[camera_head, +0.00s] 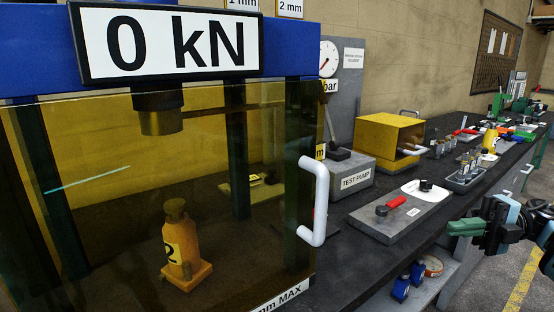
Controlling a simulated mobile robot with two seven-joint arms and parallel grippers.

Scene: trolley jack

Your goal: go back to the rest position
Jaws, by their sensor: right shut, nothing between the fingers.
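My right gripper (466,228) comes in from the right edge, with its green fingertips pointing left. It is shut and empty, in front of the bench and apart from everything on it. My left gripper is out of view. A yellow bottle jack (181,248) marked 2 stands upright inside the press, behind the tinted guard door (100,215). The door looks shut, and its white handle (318,200) is on its right side. The sign (170,42) above reads 0 kN.
The dark bench (345,240) runs to the far right. It carries a grey test pump (352,172), a yellow open box (388,138), a grey plate with a red-handled valve (400,215) and several trays and tools. Open floor (520,270) lies at the lower right.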

